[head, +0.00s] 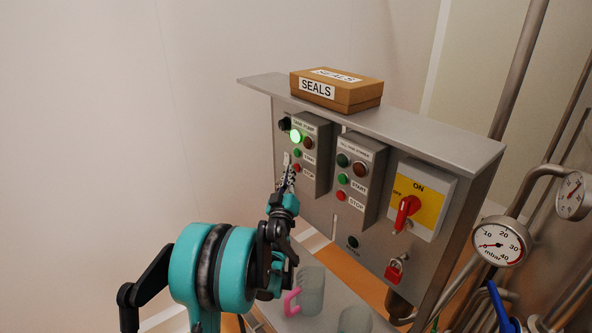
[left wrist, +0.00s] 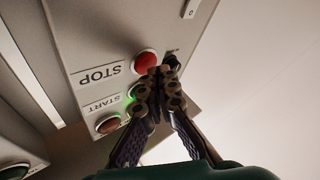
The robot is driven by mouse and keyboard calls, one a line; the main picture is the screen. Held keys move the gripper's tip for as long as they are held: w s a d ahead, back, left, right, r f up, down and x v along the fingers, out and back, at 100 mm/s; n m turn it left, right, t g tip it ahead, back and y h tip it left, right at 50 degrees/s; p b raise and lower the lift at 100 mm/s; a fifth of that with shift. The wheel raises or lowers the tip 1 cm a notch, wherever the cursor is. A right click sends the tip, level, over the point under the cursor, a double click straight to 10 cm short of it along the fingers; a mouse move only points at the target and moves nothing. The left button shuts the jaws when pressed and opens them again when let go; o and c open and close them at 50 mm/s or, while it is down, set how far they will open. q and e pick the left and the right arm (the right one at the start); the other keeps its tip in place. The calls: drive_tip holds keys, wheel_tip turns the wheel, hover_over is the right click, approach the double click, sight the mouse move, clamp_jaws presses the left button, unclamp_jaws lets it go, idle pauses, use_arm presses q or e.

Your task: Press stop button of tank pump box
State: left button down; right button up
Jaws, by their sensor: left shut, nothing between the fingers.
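The tank pump box (head: 316,160) is the left grey box on the steel panel. Its green lamp (head: 295,135) is lit and the dark red lamp (head: 308,143) beside it is unlit. Below are a green START button (head: 297,153) and the red STOP button (head: 296,167). My left gripper (head: 287,168) is shut and empty, its tips at the left side of the STOP button. In the left wrist view the tips (left wrist: 160,73) overlap the lower right edge of the red button (left wrist: 145,62); I cannot tell whether they touch. My right gripper is not in view.
A second START/STOP box (head: 355,177) and a yellow switch with a red handle (head: 405,212) are to the right. A SEALS carton (head: 336,91) lies on the panel top. A red padlock (head: 395,270), gauges (head: 499,241) and pipes are at right.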

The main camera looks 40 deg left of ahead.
use_arm(q)
drive_tip(key=shift+w+d, duration=0.15)
drive_tip(key=shift+w, duration=0.2)
idle(0.7)
drive_tip(key=shift+s, duration=0.1)
idle(0.4)
drive_tip(key=shift+s+a+b, duration=0.25)
drive_tip(key=shift+s+b, duration=0.1)
drive_tip(key=shift+s, duration=0.3)
drive_tip(key=shift+s+a+b, duration=0.1)
drive_tip(key=shift+s+a, duration=0.15)
drive_tip(key=shift+s, duration=0.55)
drive_tip(key=shift+s+a+b, duration=0.1)
drive_tip(key=shift+s+a, duration=0.1)
drive_tip(key=shift+s, duration=0.6)
drive_tip(key=shift+s+a+b, duration=0.1)
drive_tip(key=shift+s+a, duration=0.15)
drive_tip(key=shift+s, duration=0.55)
